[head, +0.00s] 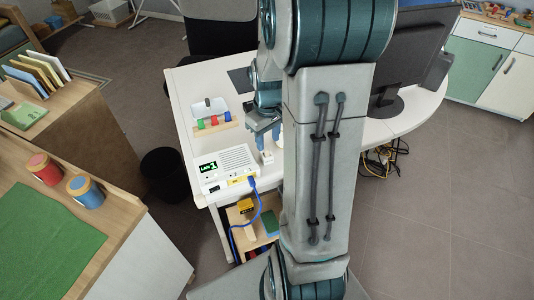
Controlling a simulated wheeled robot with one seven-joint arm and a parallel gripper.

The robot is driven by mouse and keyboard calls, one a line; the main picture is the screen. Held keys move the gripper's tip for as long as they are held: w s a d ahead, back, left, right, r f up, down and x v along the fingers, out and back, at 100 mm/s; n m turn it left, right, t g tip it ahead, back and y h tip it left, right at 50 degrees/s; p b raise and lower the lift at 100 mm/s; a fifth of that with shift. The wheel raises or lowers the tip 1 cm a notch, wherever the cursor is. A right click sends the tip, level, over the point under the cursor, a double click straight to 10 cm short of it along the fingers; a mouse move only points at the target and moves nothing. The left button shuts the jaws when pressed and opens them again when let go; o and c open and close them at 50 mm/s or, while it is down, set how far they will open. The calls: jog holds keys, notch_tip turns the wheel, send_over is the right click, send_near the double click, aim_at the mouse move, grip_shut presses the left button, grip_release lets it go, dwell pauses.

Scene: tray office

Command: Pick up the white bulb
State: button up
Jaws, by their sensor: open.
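My gripper (264,138) points down over the white desk (222,84), just behind and right of a white box with a green display. It is open. A small white object (266,157) shows right below the fingers on the desk and looks like the white bulb. It is small and partly covered by the gripper, so its shape is unclear. I cannot tell whether the fingers touch it. My arm hides the middle of the desk.
The white box with a green display (223,170) has a blue cable (256,205) hanging off the front edge. A rack with red, green and blue pieces (214,125) stands behind it. A monitor (415,50) stands right. A black bin (163,174) is on the floor left.

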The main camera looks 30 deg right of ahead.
aim_at(267, 149)
jog(key=f, duration=0.4)
jog(key=shift+w+f, duration=0.2)
jog(key=shift+f, duration=0.05)
jog(key=shift+c, duration=0.3)
grip_shut()
jog(key=shift+r, duration=0.15)
